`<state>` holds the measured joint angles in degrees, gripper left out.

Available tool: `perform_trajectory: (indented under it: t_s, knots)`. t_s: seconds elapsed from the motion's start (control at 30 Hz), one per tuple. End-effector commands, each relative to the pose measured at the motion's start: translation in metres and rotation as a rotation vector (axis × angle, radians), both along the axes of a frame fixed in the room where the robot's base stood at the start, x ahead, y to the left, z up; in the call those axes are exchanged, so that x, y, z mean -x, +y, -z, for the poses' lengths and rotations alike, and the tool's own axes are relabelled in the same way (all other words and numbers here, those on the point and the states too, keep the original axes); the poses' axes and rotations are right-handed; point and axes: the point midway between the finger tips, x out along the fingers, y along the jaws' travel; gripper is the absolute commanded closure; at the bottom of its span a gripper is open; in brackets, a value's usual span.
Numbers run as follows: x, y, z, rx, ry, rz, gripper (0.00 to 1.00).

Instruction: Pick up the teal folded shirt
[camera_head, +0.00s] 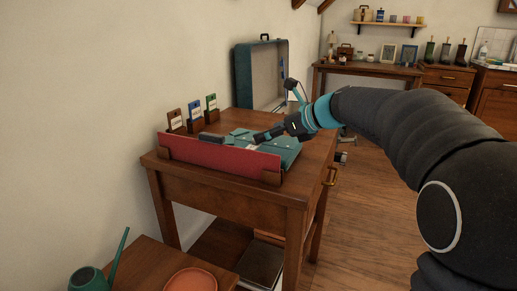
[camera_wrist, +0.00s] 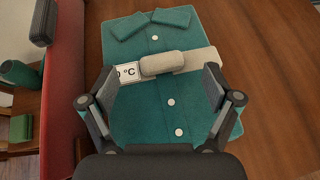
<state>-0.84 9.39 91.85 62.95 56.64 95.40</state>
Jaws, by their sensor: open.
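The teal folded shirt (camera_wrist: 150,108) lies flat on the wooden table, collar toward the top of the wrist view. A pale band with a rounded pale grip (camera_wrist: 162,63) and a small white label crosses it. The shirt also shows in the head view (camera_head: 288,150), partly hidden by my gripper and the red panel. My open, empty gripper (camera_wrist: 160,84) is over the shirt, its fingers on either side of the band's rounded grip. In the head view my gripper (camera_head: 264,135) is low over the shirt; I cannot tell whether it touches.
A red panel (camera_head: 218,155) stands along the table's near edge, with a dark object (camera_wrist: 44,22) by it. Seed packets in wooden holders (camera_head: 194,120) stand at the left by the wall. An open teal suitcase (camera_head: 262,75) stands behind. The wooden tabletop (camera_wrist: 272,65) right of the shirt is clear.

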Motion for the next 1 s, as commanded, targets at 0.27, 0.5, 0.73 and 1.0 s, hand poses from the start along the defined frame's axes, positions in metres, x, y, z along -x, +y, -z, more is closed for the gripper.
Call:
perform_trajectory:
  t_s: [0.27, 0.5, 0.73, 1.0]
  knots:
    - [-0.016, 0.023, 0.018, -0.001, -0.001, 0.0, 0.11]
    - [-0.016, 0.023, 0.018, -0.001, -0.001, 0.001, 0.19]
    - [-0.016, 0.023, 0.018, 0.0, 0.0, 0.001, 0.76]
    - [-0.016, 0.023, 0.017, -0.001, -0.001, 0.001, 0.84]
